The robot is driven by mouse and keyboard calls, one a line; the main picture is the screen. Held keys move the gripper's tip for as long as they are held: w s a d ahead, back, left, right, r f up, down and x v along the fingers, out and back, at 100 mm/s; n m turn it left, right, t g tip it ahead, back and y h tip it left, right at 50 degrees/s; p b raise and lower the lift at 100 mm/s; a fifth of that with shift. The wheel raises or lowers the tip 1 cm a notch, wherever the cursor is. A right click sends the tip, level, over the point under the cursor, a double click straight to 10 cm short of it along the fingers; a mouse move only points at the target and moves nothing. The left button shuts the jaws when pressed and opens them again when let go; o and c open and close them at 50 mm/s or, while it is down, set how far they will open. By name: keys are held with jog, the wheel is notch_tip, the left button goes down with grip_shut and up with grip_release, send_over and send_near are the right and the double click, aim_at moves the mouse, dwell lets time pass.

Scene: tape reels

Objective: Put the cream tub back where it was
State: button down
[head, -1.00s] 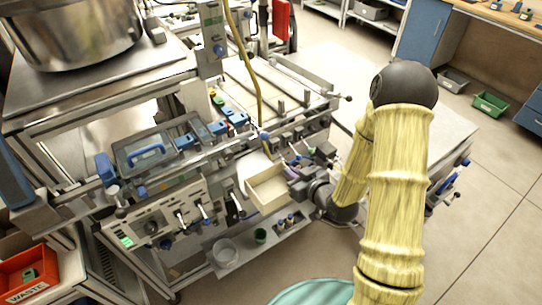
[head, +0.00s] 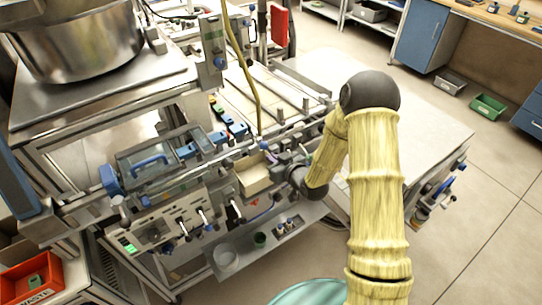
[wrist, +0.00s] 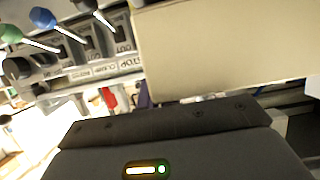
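The cream tub (head: 252,186) is an open box, held up in front of the machine's front rail in the head view. My gripper (head: 272,166) comes from the right and is shut on the tub's right end. In the wrist view the tub's pale wall (wrist: 225,50) fills the upper right, close against the dark gripper body. The fingertips are mostly hidden there. I cannot tell whether the tub touches the machine.
A low metal shelf (head: 215,272) below the tub carries a clear bowl (head: 227,257), a green cup (head: 260,239) and small bottles (head: 286,226). Levers and knobs (head: 206,220) stick out left of the tub. A pale table (head: 430,130) stands behind my arm.

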jog(key=shift+w+a+r, duration=0.15)
jog(key=shift+w+a, duration=0.55)
jog(key=shift+w, duration=0.05)
jog(key=shift+s+f+p, duration=0.2)
jog(key=shift+f+p, duration=0.1)
jog(key=shift+p, duration=0.15)
jog(key=shift+d+f, duration=0.1)
jog(key=shift+d, duration=0.15)
jog(key=shift+f, duration=0.1)
jog(key=shift+s+f+b, duration=0.1)
jog(key=shift+b, duration=0.2)
jog(key=c, duration=1.6)
grip_release()
jog(key=shift+a, duration=0.1)
jog(key=shift+r, duration=0.2)
